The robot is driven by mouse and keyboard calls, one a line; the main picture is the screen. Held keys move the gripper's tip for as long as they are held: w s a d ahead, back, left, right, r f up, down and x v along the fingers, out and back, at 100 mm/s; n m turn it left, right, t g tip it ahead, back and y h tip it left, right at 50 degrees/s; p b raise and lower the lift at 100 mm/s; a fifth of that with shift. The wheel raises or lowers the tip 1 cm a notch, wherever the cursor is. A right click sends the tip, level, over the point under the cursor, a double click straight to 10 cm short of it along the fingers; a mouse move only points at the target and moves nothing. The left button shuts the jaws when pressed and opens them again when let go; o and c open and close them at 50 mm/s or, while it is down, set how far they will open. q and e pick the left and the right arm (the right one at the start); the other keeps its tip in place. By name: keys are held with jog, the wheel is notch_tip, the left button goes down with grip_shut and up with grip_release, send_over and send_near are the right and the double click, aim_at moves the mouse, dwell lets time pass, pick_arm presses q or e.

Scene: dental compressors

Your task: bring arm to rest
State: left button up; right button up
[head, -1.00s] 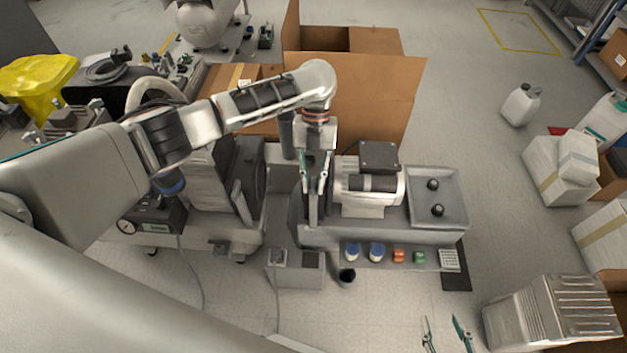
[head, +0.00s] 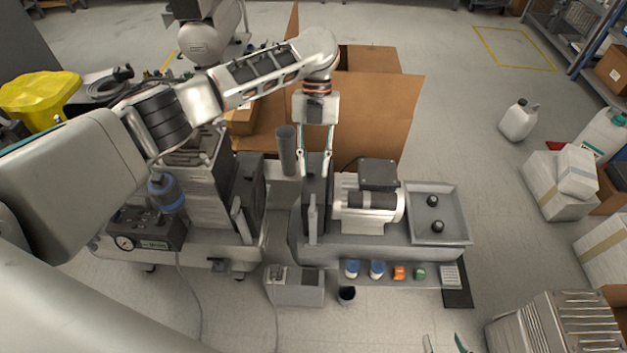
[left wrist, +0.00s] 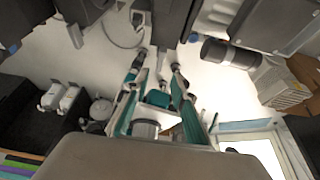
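My left arm reaches in from the left in the head view and bends down at the wrist. My left gripper (head: 315,178) points down above and behind the dark upright plate (head: 318,208) at the left end of the right-hand compressor unit. Its two fingers stand apart. In the left wrist view the gripper (left wrist: 160,62) shows the same gap and I see nothing held. Whether a fingertip touches the plate I cannot tell. My right gripper (head: 446,345) shows only as two teal fingertips at the bottom edge, apart and with nothing between them.
The compressor unit has a motor (head: 368,208) and a grey tray (head: 455,210). A ledge (head: 388,272) holds small jars. Another unit with a gauge (head: 125,243) stands left. An open cardboard box (head: 375,110) is behind.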

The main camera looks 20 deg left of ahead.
pick_arm(q)
jog(key=shift+v, duration=0.9)
jog(key=shift+d, duration=0.1)
jog(key=s+d+f+n+t+h+p, duration=0.5)
jog(key=s+d+f+n+t+h, duration=0.1)
jog(key=s+d+f+n, duration=1.1)
jog(key=s+a+r+n+t+y+p, duration=0.2)
jog(key=s+a+n+t, duration=0.2)
jog(key=a, duration=0.5)
jog(key=s+a+r+n+t+y+p, duration=0.2)
jog(key=s+a+n+t, duration=0.2)
jog(key=s+a+n, duration=0.3)
jog(key=a, duration=0.3)
jog(key=shift+r+n+t+y+p, duration=0.25)
jog(key=shift+n+t+y+p, duration=0.05)
jog(key=shift+t, duration=0.1)
pick_arm(e)
jog(key=shift+m, duration=0.3)
jog(key=r, duration=0.3)
jog(key=s+r, duration=0.1)
jog(key=r, duration=0.1)
jog(key=shift+a+r, duration=0.15)
jog(key=shift+a, duration=0.25)
pick_arm(q)
jog(key=shift+a, duration=0.1)
